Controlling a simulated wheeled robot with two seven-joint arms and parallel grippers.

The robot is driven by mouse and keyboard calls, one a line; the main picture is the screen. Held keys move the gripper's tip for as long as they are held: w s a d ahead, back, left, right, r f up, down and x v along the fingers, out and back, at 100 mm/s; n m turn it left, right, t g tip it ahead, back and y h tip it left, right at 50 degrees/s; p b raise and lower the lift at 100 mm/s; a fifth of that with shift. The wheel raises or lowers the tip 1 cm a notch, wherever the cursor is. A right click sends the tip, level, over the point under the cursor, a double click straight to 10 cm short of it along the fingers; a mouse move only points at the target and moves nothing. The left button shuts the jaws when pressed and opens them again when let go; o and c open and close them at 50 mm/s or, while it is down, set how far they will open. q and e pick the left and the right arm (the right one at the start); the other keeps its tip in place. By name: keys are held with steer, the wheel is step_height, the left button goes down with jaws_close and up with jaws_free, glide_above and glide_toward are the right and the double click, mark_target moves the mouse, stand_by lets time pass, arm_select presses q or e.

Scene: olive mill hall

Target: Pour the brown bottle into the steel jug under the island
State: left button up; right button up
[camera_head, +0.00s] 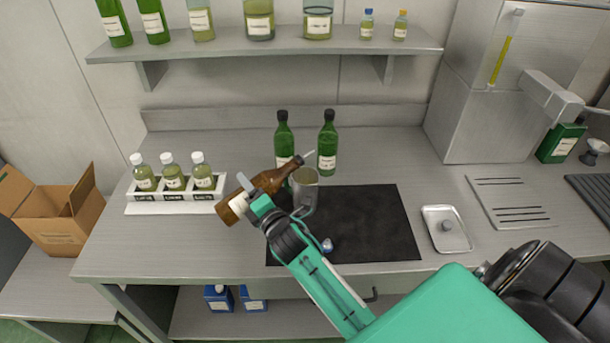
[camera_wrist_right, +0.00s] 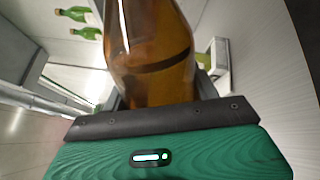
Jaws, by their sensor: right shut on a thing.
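The brown bottle (camera_head: 268,182) has a pale label and a thin light spout. My right gripper (camera_head: 252,192) is shut on its body and holds it tilted, base to the lower left and neck to the upper right. The bottle's brown glass (camera_wrist_right: 150,50) fills the middle of the right wrist view, between the fingers. The steel jug (camera_head: 305,193) stands upright on the counter's dark mat (camera_head: 375,225). No stream shows. My left gripper is out of view.
Two green bottles (camera_head: 327,145) stand close behind the jug. A white rack (camera_head: 177,195) with three small bottles is at left. A bottle shelf (camera_head: 265,47) hangs above. The mat's right part is clear.

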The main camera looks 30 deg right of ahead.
steer(key=shift+d+r+m+p, duration=0.2)
steer(key=shift+r+m+p, duration=0.45)
steer(key=shift+r, duration=0.1)
steer(key=shift+d+r+m+p, duration=0.15)
steer(key=shift+r+m+p, duration=0.4)
steer(key=shift+r+p, duration=0.15)
stand_by(1.7)
